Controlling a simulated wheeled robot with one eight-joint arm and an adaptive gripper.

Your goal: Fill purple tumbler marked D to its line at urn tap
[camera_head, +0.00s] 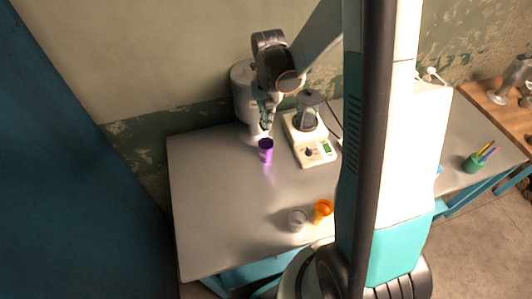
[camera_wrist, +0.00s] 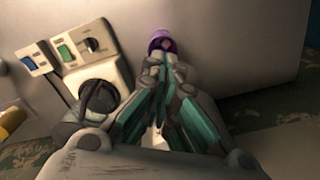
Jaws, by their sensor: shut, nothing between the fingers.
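The purple tumbler (camera_head: 266,156) stands upright on the grey table, just in front of the urn (camera_head: 242,92). It also shows in the wrist view (camera_wrist: 160,37), beyond my fingertips. Its letter and fill line are not readable, and I cannot see its contents. My gripper (camera_head: 266,124) is shut and empty, pointing down at the front of the urn, above and just behind the tumbler. In the wrist view my gripper (camera_wrist: 160,62) has its fingertips together close to the tumbler; I cannot tell whether they touch anything. The urn tap is hidden behind my gripper.
A white appliance (camera_head: 318,152) with a dark glass vessel (camera_head: 308,110) stands right of the tumbler. An orange cup (camera_head: 322,211) and a greyish cup (camera_head: 297,221) stand near the front edge. A green pen holder (camera_head: 474,163) is far right. The table's left side is clear.

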